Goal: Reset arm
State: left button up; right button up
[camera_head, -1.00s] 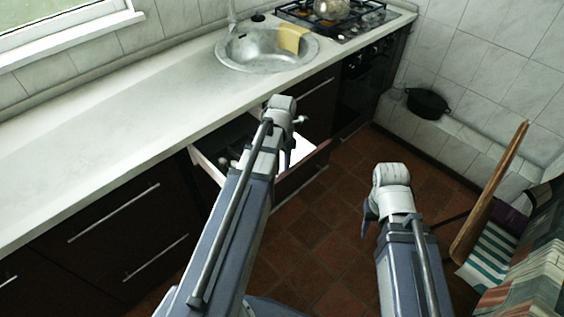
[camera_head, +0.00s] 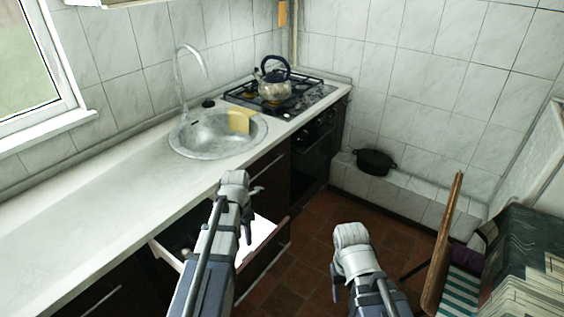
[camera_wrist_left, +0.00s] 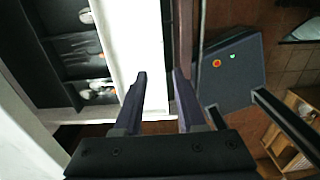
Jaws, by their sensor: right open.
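My left arm reaches in the head view over an open drawer (camera_head: 262,233) under the counter; the wrist hides most of its left gripper (camera_head: 254,191). My right arm is at the lower middle of the head view. Its right gripper (camera_head: 335,277) is mostly hidden behind the wrist, and I see nothing held.
A sink (camera_head: 200,145) with a yellow cloth (camera_head: 239,121) is set in the white counter (camera_head: 80,185). A kettle (camera_head: 274,90) stands on the stove (camera_head: 310,92). A black pot (camera_head: 374,162) rests on a tiled ledge. A wooden-edged chair (camera_head: 444,245) stands at the right.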

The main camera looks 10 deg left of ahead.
pick_arm(q)
jog(key=s+d+m, duration=0.4)
jog(key=d+m, duration=0.2)
jog(key=m, duration=0.5)
jog(key=s+d+m, duration=0.4)
jog(key=d+m, duration=0.3)
jog(key=m, duration=0.5)
jog(key=s+d+m+y, duration=0.1)
jog(key=s+d+m, duration=0.3)
jog(key=d+m, duration=0.3)
jog(key=shift+d+r+m, duration=0.2)
jog(key=shift+m, duration=2.4)
jog(key=shift+c, duration=0.2)
